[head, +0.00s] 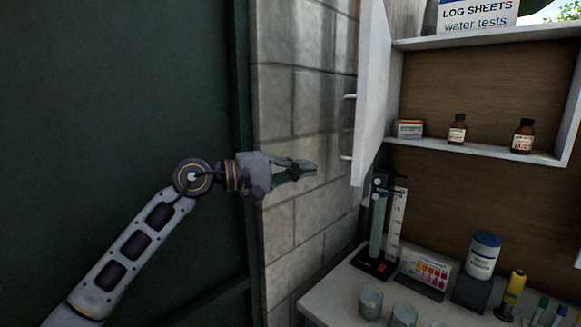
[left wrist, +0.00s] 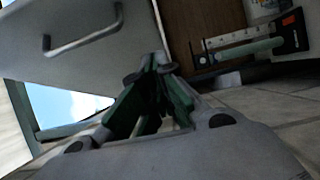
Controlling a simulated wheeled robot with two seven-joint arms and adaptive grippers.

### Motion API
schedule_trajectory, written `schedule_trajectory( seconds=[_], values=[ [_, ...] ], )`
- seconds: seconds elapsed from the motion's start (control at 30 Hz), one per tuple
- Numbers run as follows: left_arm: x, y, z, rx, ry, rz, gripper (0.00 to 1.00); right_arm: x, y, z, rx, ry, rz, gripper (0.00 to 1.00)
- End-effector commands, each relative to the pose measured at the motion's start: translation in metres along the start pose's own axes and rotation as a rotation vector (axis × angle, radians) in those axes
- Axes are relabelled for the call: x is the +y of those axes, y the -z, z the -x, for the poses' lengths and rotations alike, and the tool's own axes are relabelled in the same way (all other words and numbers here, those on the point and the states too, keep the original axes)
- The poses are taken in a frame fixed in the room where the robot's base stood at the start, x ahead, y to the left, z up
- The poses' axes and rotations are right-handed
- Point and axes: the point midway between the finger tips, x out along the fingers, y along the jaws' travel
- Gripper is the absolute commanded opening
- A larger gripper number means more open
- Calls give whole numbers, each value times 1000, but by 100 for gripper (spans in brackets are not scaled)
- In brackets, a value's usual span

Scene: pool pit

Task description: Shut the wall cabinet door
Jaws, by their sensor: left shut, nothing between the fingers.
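The wall cabinet (head: 490,85) hangs at the upper right of the head view. Its white door (head: 371,95) stands open, swung out at the left side and seen nearly edge-on. A metal bar handle (head: 347,127) is on the door's left face. In the left wrist view the door (left wrist: 100,25) and its handle (left wrist: 85,38) show at the upper left. My left gripper (head: 314,168) is shut and empty, left of the door and slightly below the handle, apparently apart from both. Its fingers also show in the left wrist view (left wrist: 155,65). My right gripper is not in view.
Inside the cabinet are two brown bottles (head: 457,130) and a small box (head: 409,129). Below, a counter (head: 335,290) holds a test stand (head: 379,225), a colour chart (head: 425,272), a white jar (head: 483,256) and cups. A block wall (head: 300,90) lies behind my left gripper.

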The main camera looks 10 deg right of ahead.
Motion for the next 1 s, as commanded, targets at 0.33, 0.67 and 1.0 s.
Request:
schedule_trajectory(
  seconds=[0.33,0.67,1.0],
  values=[
    [1,-1,-40,-2,0,1,0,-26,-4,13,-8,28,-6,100],
    [2,-18,-69,-2,0,0,0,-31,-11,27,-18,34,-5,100],
    [0,-28,-80,0,0,0,0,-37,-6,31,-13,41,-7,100]
  ],
)
